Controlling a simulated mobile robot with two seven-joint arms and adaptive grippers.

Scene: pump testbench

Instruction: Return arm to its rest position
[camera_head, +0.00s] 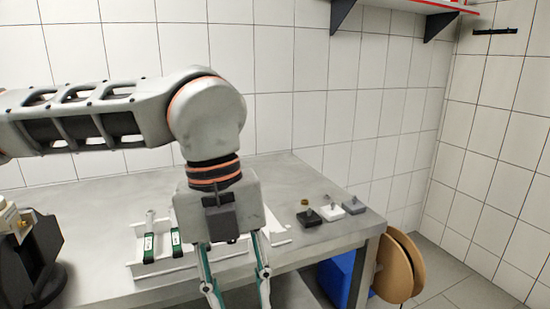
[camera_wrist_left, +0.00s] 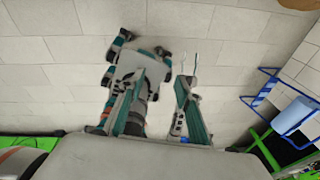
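My left arm (camera_head: 80,115) reaches in from the left in the head view, across the workbench (camera_head: 100,195). Its wrist bends down. My left gripper (camera_head: 238,297) points downward in front of the bench, with its two teal and grey fingers apart and nothing seen between them. The lower picture edge cuts close to the fingertips. In the left wrist view, the two fingers of the left gripper (camera_wrist_left: 160,90) also stand apart. A teal, white and black mechanism shows behind them, and I cannot tell what it is. I do not see my right gripper clearly in either view.
A white rack (camera_head: 137,272) with green-and-black handled tools (camera_head: 150,246) stands on the bench behind the gripper. Small black (camera_head: 309,219), white (camera_head: 332,214) and grey (camera_head: 354,206) blocks sit rightward.

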